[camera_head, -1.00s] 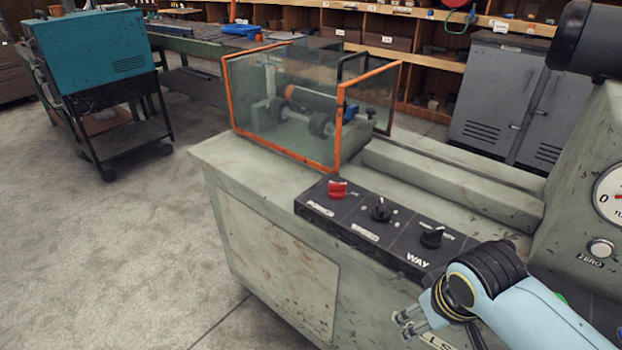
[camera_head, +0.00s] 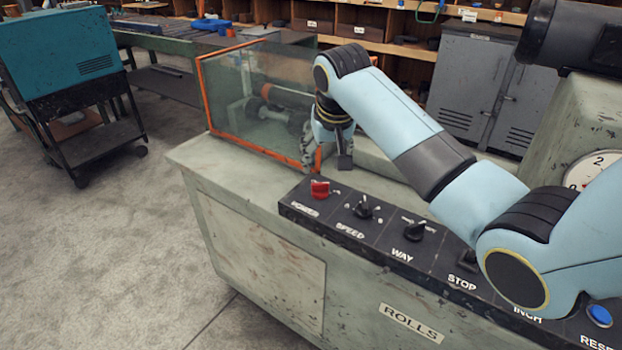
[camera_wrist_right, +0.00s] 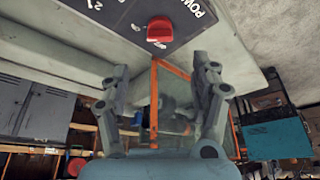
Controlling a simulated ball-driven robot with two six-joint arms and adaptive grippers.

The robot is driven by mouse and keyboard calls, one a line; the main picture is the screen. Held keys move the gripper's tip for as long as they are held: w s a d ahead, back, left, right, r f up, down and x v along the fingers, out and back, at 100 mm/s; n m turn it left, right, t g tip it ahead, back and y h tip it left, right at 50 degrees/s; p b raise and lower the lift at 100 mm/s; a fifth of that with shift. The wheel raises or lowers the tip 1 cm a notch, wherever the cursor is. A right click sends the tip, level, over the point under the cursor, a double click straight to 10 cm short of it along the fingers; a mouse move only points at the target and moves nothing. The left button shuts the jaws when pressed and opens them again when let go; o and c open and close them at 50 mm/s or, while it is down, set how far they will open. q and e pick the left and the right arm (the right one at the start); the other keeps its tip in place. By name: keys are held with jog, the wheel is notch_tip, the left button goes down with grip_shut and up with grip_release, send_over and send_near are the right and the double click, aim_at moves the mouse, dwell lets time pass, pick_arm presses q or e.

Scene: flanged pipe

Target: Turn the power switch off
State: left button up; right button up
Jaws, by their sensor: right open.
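The red power switch (camera_head: 320,188) sits at the left end of the black control panel on the machine, above its white label. It also shows in the right wrist view (camera_wrist_right: 160,30), near the top, beside the letters "POW". My right gripper (camera_head: 326,164) hangs just behind and above the switch, in front of the orange-framed guard. In the right wrist view its two fingers (camera_wrist_right: 165,75) are spread apart with nothing between them. The switch lies beyond the fingertips and appears apart from them. My left gripper is not in view.
The speed knob (camera_head: 363,208) and way knob (camera_head: 414,231) stand right of the switch on the panel. The glass guard with orange frame (camera_head: 208,95) is close behind the gripper. A blue reset button (camera_head: 599,315) is at lower right.

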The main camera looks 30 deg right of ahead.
aim_at(320, 183)
jog(key=b+x, duration=0.1)
jog(key=x, duration=0.9)
jog(key=shift+w+f, duration=0.2)
jog(key=shift+f, duration=0.05)
jog(key=shift+d, duration=0.1)
jog(key=c, duration=1.2)
jog(key=shift+o, duration=0.2)
